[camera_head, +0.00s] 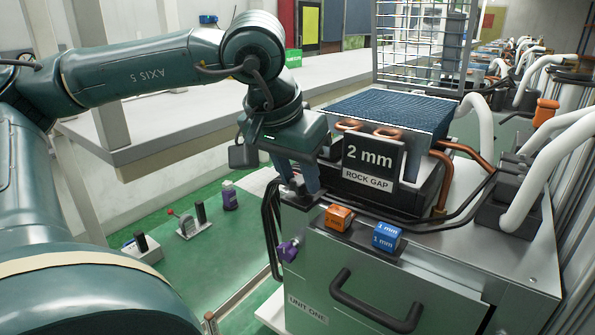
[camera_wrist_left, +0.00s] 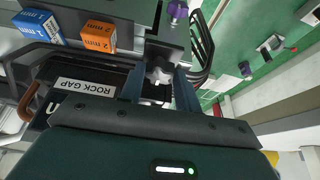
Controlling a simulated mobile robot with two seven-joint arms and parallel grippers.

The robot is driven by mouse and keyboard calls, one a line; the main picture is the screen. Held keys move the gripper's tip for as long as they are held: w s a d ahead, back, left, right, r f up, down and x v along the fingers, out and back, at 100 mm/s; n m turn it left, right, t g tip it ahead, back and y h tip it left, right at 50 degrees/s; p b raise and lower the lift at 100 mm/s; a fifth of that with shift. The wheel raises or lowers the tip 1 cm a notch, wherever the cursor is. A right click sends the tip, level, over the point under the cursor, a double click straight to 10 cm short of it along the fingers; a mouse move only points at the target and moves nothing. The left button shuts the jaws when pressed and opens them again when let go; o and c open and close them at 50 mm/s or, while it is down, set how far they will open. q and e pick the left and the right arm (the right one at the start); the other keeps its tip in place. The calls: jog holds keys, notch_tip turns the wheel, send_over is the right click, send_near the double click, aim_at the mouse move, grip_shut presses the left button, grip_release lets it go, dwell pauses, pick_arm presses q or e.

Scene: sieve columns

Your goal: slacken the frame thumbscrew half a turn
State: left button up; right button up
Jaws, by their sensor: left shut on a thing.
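The frame thumbscrew (camera_wrist_left: 161,75) is a small pale grey metal knob at the near corner of the sieve unit, by the sign reading "2 mm ROCK GAP" (camera_head: 369,163). My left gripper (camera_head: 299,190) reaches down onto that corner from above. In the left wrist view its two fingers (camera_wrist_left: 160,88) stand on either side of the knob and are shut on it. In the head view the fingers and the corner hide the knob. The knob's turn angle cannot be read. My right gripper is in neither view.
An orange block (camera_head: 339,218) and a blue "1 mm" block (camera_head: 386,238) sit on the unit's front ledge. A purple knob (camera_head: 288,250) sticks out at its left side. Copper pipes and black hoses run close right of the gripper. Green floor lies left.

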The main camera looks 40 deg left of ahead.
pick_arm(q)
jog(key=c, duration=0.4)
jog(key=shift+o, duration=0.2)
jog(key=shift+n, duration=0.3)
jog(key=shift+d+n+y+b, duration=0.1)
jog(key=shift+n+y+b, duration=0.4)
jog(key=shift+n+b, duration=0.35)
jog(key=shift+w+d+n+g+y+b, duration=0.1)
jog(key=shift+n+g+y+b, duration=0.2)
jog(key=shift+n, duration=0.7)
jog(key=shift+w+d+n+g+y+b, duration=0.15)
jog(key=shift+n+y, duration=0.25)
jog(key=shift+n, duration=0.55)
jog(key=shift+s, duration=0.1)
jog(key=o, duration=1)
